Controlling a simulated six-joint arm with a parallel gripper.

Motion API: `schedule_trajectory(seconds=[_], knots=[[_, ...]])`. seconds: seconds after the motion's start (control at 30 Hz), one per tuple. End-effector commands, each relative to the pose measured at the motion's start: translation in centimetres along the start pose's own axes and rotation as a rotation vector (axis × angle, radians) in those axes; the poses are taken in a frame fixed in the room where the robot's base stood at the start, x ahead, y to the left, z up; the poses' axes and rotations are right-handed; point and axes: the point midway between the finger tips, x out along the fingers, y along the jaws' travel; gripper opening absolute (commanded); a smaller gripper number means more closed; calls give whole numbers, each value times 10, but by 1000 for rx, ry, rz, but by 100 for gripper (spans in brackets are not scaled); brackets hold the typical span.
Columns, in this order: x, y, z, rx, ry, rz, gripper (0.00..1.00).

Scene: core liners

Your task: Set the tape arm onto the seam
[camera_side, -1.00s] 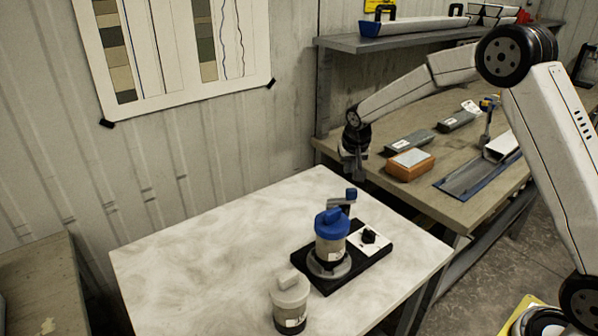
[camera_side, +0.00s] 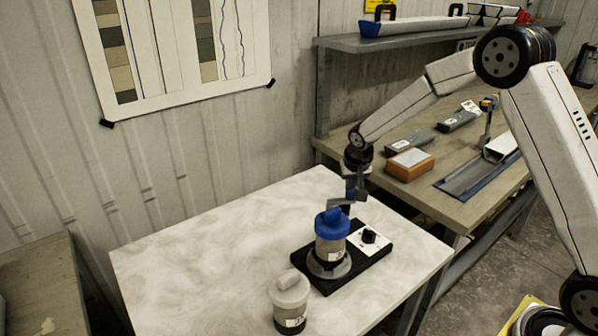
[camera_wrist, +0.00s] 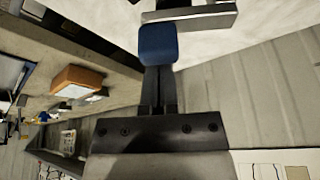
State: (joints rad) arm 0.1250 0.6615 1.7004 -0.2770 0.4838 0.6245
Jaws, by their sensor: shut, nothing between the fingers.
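The tape arm (camera_side: 339,204) is a grey bar above the blue-capped liner (camera_side: 332,240), at its back right. Its blue knob (camera_wrist: 157,43) shows in the wrist view, right at the tips of my fingers; in the side view my gripper hides it. My gripper (camera_side: 356,195) is shut with nothing between its fingers and points down at the knob; its fingers also show in the wrist view (camera_wrist: 158,75). I cannot tell whether the fingers touch the knob. The liner stands upright on a round grey holder on a black base (camera_side: 322,287). The seam is not distinguishable.
A white panel with a black dial (camera_side: 369,237) is on the base's right. A grey-capped liner (camera_side: 290,300) stands at the front of the pale table (camera_side: 190,255). The table's left side is clear.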

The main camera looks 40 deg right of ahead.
Motion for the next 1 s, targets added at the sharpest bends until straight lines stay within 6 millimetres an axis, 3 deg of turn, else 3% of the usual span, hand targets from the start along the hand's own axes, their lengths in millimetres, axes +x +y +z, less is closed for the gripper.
schedule_trajectory(seconds=[1.0], knots=[[-2,1,4,61,0,21,0]])
